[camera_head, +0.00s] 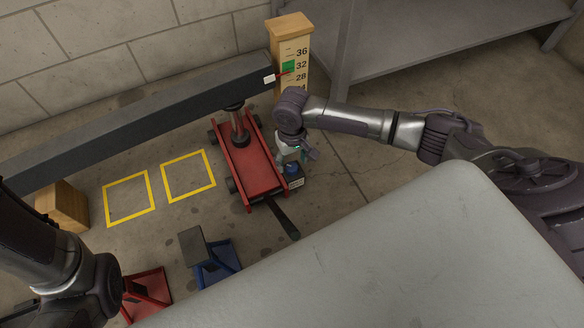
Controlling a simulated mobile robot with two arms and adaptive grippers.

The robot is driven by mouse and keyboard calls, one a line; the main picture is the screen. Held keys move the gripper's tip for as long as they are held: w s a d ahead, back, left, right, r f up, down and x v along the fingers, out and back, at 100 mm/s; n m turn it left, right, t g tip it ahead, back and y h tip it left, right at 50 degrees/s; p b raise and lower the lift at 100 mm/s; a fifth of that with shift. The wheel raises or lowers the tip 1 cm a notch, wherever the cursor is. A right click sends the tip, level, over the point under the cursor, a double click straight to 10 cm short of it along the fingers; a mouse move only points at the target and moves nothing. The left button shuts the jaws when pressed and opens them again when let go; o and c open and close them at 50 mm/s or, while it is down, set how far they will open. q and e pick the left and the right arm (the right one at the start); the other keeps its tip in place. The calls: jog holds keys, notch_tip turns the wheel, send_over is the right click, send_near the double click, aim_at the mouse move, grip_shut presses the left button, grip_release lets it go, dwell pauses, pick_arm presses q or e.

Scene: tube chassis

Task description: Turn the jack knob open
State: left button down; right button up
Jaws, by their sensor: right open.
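The red floor jack (256,175) stands on the concrete floor under a long dark beam (165,115), its post raised to the beam. A small blue knob (291,169) shows at the jack's right side, above a small pale label. My right gripper (300,158) is open and points down just above the knob. It partly hides the knob, and I cannot tell whether the fingers touch it. My left arm is at the lower left; its gripper does not show.
A wooden height gauge (291,40) stands behind the beam's end. A dark jack handle (283,216) lies towards me. Blue (216,264) and red (146,291) stands are at the lower left, near yellow floor squares (188,176). A grey surface (400,260) fills the lower right.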

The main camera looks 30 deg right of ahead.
aim_at(291, 168)
jog(key=shift+f+b, duration=0.6)
jog(key=shift+f, duration=0.7)
jog(key=shift+c, duration=0.3)
jog(key=shift+r, duration=0.1)
jog(key=c, duration=1.1)
